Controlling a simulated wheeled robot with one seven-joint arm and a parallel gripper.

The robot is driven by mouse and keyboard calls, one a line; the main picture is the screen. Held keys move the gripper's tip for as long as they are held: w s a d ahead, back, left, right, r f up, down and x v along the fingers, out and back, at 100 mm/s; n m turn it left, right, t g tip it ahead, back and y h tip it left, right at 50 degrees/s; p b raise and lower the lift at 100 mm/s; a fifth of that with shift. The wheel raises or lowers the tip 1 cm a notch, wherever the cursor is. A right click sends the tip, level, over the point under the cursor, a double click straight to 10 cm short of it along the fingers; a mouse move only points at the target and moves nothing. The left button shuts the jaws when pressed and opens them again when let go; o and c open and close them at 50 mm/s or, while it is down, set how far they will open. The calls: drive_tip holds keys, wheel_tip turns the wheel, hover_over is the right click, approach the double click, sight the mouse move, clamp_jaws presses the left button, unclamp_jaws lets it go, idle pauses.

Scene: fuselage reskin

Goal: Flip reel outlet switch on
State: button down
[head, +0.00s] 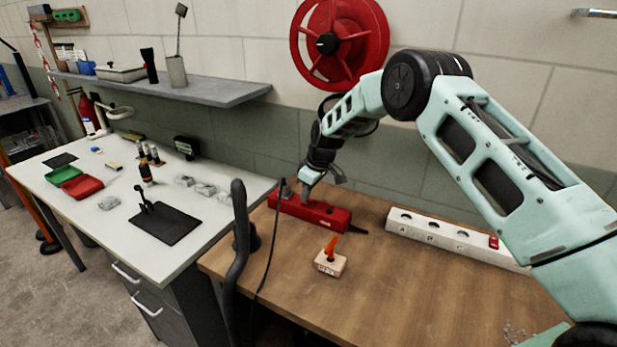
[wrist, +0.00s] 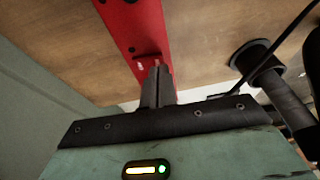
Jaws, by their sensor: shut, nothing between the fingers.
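A long red outlet box (head: 325,216) lies on the wooden bench below the red wall reel (head: 365,30). My gripper (head: 305,193) points down at the left part of this box, with its fingers together and empty. In the wrist view the shut fingers (wrist: 158,82) are over the red box (wrist: 125,22), right by a small raised red part with pale marks (wrist: 141,64), which looks like the switch. I cannot tell whether the fingertips touch it or which way it is set.
A white power strip (head: 420,228) with a red switch (head: 493,242) lies to the right. A small block with an orange lever (head: 331,262) stands in front. A dark curved post (head: 241,215) and a hanging cable are close on the left.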

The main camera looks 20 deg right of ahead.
drive_tip(key=shift+f, duration=0.3)
drive_tip(key=shift+s+a+f+b, duration=0.1)
drive_tip(key=shift+s+f+b, duration=0.05)
drive_tip(key=shift+f+b, duration=0.4)
drive_tip(key=shift+r, duration=0.25)
drive_tip(key=shift+w+d+r, duration=0.2)
drive_tip(key=shift+w+d, duration=0.35)
drive_tip(key=shift+r, duration=0.15)
